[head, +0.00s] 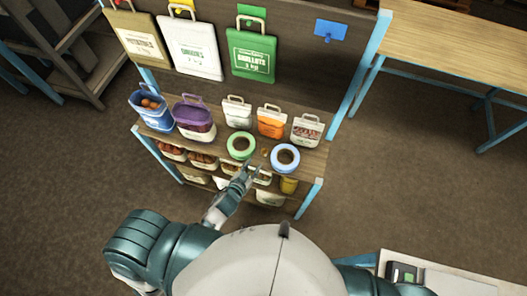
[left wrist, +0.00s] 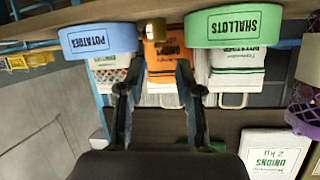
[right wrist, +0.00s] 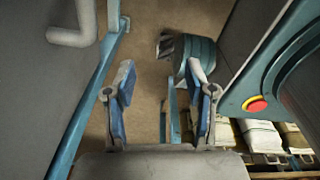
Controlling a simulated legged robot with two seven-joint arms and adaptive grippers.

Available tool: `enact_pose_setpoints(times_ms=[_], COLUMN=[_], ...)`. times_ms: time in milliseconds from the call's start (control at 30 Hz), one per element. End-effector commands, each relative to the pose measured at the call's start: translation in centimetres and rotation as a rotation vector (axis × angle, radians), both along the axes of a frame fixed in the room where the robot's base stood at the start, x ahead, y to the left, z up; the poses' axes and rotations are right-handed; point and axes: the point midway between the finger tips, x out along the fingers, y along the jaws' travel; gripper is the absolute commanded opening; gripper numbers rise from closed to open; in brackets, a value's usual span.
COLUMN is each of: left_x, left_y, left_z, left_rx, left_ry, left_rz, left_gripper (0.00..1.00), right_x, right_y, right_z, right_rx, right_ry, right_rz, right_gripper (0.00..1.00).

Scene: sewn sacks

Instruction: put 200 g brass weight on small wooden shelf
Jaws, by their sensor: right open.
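The brass weight (head: 265,152) is a tiny brass piece on the middle board of the wooden shelf unit (head: 313,161), between a green ring (head: 241,145) and a blue ring (head: 285,157). It also shows in the left wrist view (left wrist: 155,31), upside down, between the POTATOES and SHALLOTS labels. My left gripper (head: 247,170) is at the shelf's front edge, just short of the weight. Its fingers (left wrist: 154,75) are apart, with nothing between them. My right gripper (right wrist: 165,85) is open and empty above the floor. I cannot tell which board is the small wooden shelf.
Large sacks hang on the back panel (head: 290,50). A wooden table (head: 450,45) stands at upper right. A white bench with a dark device (head: 403,273) is at lower right.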

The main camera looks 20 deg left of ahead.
Motion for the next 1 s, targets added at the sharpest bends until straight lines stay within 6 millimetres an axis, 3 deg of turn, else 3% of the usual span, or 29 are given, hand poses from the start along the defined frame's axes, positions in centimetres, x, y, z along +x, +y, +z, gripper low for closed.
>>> enact_pose_setpoints(times_ms=[567,867,1000], left_x=[6.6,7.1,7.1], left_y=[-1.6,-1.7,-1.7], left_z=[-2.2,-2.5,-2.5], left_rx=[0.001,0.001,0.001], left_ry=[-0.003,-0.001,-0.001], left_rz=[-0.002,-0.003,-0.003], left_gripper=[0.35,0.35,0.00], right_x=[0.0,0.0,0.0], right_y=[0.0,0.0,0.0], right_z=[0.4,0.4,0.4], right_rx=[0.001,0.001,0.001], right_ry=[0.000,0.000,-0.001], right_rz=[0.001,0.001,0.001], right_gripper=[0.55,0.55,0.55])
